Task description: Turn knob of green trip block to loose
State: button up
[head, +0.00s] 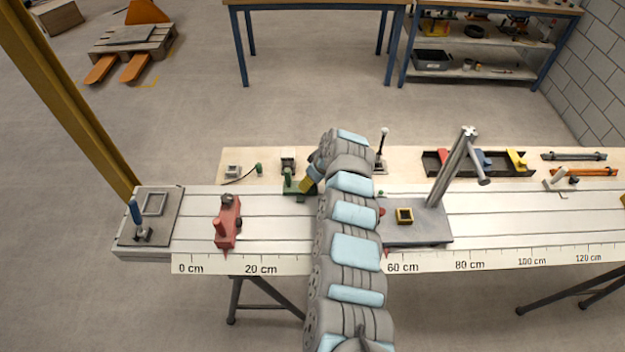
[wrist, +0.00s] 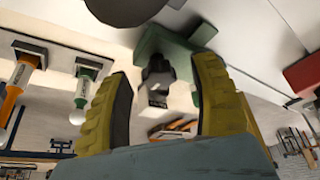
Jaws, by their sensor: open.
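The green trip block (head: 291,186) sits at the back of the white slotted bed, partly hidden by my arm in the head view. In the wrist view the green block (wrist: 165,42) is at upper middle, with its dark grey knob (wrist: 158,78) standing between my two fingers. My gripper (wrist: 162,68) is open, with one yellow-padded finger on each side of the knob. I cannot tell whether either finger touches it. In the head view my gripper (head: 308,181) shows only as a yellow patch beside the green block.
A red trip block (head: 228,225) stands on the bed to the left. A grey plate (head: 425,237) with a slanted post (head: 452,168) lies right of my arm. A black tray (head: 500,169) with coloured parts is at the back right. The bed farther right is mostly clear.

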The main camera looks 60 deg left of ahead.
jog(key=v, duration=1.1)
jog(key=shift+r, duration=0.35)
jog(key=shift+d+r, duration=0.1)
jog(key=shift+d, duration=0.05)
